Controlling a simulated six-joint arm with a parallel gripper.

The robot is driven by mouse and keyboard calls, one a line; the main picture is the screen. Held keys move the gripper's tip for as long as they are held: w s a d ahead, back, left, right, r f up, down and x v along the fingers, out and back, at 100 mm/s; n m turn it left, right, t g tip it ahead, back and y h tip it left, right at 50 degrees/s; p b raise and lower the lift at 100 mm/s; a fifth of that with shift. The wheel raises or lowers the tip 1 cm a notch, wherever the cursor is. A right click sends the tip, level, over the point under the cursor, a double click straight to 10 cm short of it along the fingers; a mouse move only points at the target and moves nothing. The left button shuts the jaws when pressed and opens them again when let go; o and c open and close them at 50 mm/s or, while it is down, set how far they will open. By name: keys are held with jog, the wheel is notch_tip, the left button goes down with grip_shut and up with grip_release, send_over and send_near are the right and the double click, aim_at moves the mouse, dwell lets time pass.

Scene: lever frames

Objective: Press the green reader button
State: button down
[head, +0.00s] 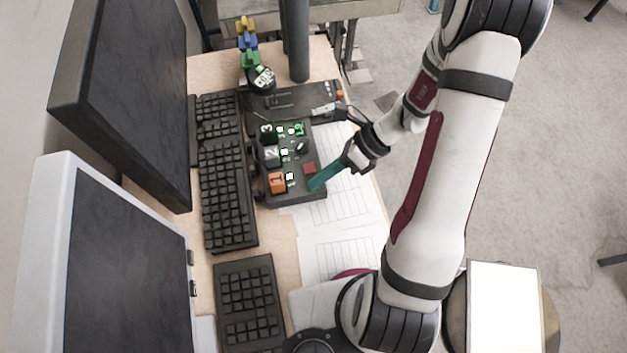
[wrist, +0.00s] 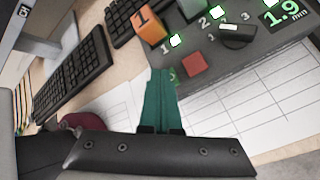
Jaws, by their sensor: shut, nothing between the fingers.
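The dark control box (head: 296,197) lies on the desk, with a red square button (head: 309,168) near its right edge; the red button also shows in the wrist view (wrist: 194,64). My gripper (head: 314,185) has teal fingers, shut and empty, slanting down to the box's near right corner beside the red button. In the wrist view the fingertips (wrist: 161,72) cover most of a small green patch, seemingly the green button (wrist: 174,76), just left of the red one. I cannot tell whether they touch it or whether it is pressed down.
An orange block marked 1 (head: 277,183), numbered blocks, lit squares, a black knob (wrist: 237,32) and a green display (wrist: 286,14) reading 1.9 mm are on the box. Keyboards (head: 228,195) and monitors stand left. Paper sheets (head: 345,203) lie right. A dark post (head: 297,40) stands behind.

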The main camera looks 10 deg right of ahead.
jog(key=shift+r, duration=0.75)
jog(key=shift+r, duration=2.5)
jog(key=shift+s+r, duration=0.1)
jog(key=shift+r, duration=0.05)
jog(key=s+r+n+h, duration=0.3)
jog(key=s+r+n, duration=0.2)
jog(key=n, duration=0.5)
jog(key=s+a+r+n+h, duration=0.1)
jog(key=s+r+n+h, duration=0.3)
jog(key=s+n, duration=0.5)
jog(key=shift+a+r+n+t, duration=0.2)
jog(key=shift+r+n+t, duration=0.2)
jog(key=shift+r+n, duration=0.35)
